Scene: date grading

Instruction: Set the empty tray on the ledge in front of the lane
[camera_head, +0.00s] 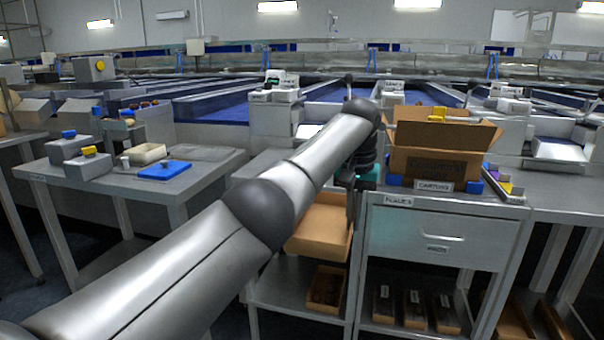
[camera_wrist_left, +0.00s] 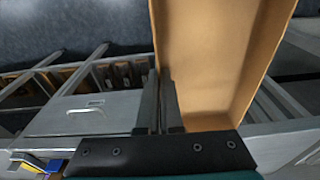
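The empty tan tray (camera_head: 318,228) hangs in front of the shelf unit, left of the drawer cabinet. My left gripper (camera_head: 352,205) is shut on its side wall. In the left wrist view the fingers (camera_wrist_left: 160,108) pinch the wall of the tray (camera_wrist_left: 215,60), whose bare inside faces the camera. My left forearm crosses the head view and hides part of the bench and the bench edge behind it. Blue lanes (camera_head: 222,108) run behind the benches. A small pale ledge (camera_head: 308,131) shows in front of the middle lane, partly hidden by my arm. My right gripper is not in view.
An open carton (camera_head: 436,165) stands on the drawer cabinet (camera_head: 425,235), right of my gripper. Another tan tray (camera_head: 326,290) sits on the lower shelf. The left table (camera_head: 130,188) bears scales, a pale dish (camera_head: 148,153) and a blue pad (camera_head: 165,170).

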